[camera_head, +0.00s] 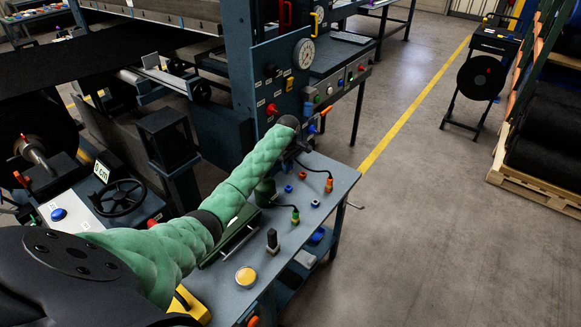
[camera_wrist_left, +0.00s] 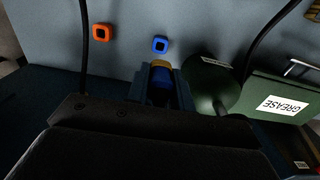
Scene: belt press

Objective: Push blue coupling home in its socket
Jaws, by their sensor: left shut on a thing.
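My left arm, in a green sleeve, reaches across the head view to the grey bench. Its gripper (camera_head: 291,152) is dark and small there, over the back of the bench. In the left wrist view my left gripper (camera_wrist_left: 162,84) is shut on the blue coupling (camera_wrist_left: 162,77), which has a yellow-brown band at its top. A blue square ring (camera_wrist_left: 160,44) lies on the grey surface just beyond the fingertips. It looks apart from the coupling. The coupling's lower end is hidden, so I cannot tell how it sits in a socket. My right gripper is not in view.
An orange square ring (camera_wrist_left: 101,32) and a green grease can (camera_wrist_left: 215,85) flank the gripper. Black hoses pass on both sides. On the bench (camera_head: 330,172) stand a red-orange plug (camera_head: 328,185), a green plug (camera_head: 295,216), a black knob (camera_head: 272,241) and a yellow button (camera_head: 246,276).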

